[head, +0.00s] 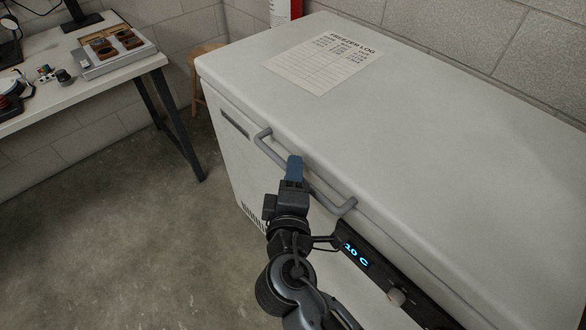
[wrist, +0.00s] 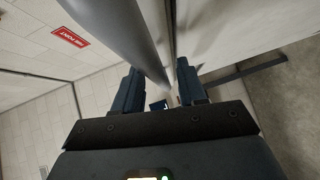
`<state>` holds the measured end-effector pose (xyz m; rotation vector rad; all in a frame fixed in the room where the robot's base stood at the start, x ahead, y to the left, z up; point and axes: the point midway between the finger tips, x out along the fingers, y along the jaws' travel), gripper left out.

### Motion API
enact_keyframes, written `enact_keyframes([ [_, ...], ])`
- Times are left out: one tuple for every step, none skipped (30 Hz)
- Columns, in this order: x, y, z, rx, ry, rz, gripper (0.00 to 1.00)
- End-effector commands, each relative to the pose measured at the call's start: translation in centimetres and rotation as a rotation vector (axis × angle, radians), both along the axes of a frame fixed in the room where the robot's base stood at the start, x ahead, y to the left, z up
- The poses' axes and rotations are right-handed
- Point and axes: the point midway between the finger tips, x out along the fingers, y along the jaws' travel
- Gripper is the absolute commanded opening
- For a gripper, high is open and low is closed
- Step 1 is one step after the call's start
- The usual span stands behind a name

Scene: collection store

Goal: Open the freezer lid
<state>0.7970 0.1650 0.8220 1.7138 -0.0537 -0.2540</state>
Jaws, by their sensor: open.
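The freezer (head: 240,170) is a white chest with its lid (head: 440,120) down. A grey bar handle (head: 335,208) runs along the front edge of the lid. My gripper (head: 295,160) is at the middle of the handle, its blue fingers overlapping the bar in the head view. In the wrist view the two blue fingers of my gripper (wrist: 160,88) are apart, and the grey handle (wrist: 125,32) runs down toward the gap between them. I cannot tell whether the fingers touch the bar.
A paper freezer log (head: 325,65) lies on the lid. The front panel has a blue temperature display (head: 356,255) and a knob (head: 397,297). A white table (head: 95,85) with a tray stands at the left, with a wooden stool (head: 203,75) behind it. The floor (head: 120,240) between is clear.

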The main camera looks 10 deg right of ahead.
Motion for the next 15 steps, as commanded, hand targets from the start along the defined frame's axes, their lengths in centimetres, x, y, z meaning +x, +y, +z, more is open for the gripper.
enact_keyframes([
  [0.48,-0.12,0.00,0.000,-0.001,-0.001,0.41],
  [0.68,-0.16,-0.04,0.000,-0.001,-0.001,0.41],
  [0.89,-0.20,-0.08,0.000,-0.001,-0.001,0.41],
  [0.99,-0.23,-0.10,0.001,-0.001,-0.001,0.41],
  [1.06,-0.25,-0.12,0.001,-0.001,0.000,0.41],
  [1.11,-0.26,-0.13,0.001,0.000,0.000,0.41],
  [1.13,-0.26,-0.14,0.001,0.000,0.000,0.41],
  [1.13,-0.27,-0.15,0.001,0.000,0.000,0.41],
  [1.13,-0.27,-0.15,0.001,0.000,0.000,0.41],
  [1.12,-0.26,-0.16,0.001,0.000,0.000,0.41],
  [1.11,-0.26,-0.16,0.001,0.000,0.000,0.41],
  [1.11,-0.26,-0.16,0.001,0.000,0.000,0.41],
  [1.10,-0.26,-0.15,0.001,0.000,0.000,0.39],
  [1.10,-0.26,-0.15,0.001,0.000,0.000,0.36],
  [1.09,-0.25,-0.15,0.001,0.000,0.000,0.32],
])
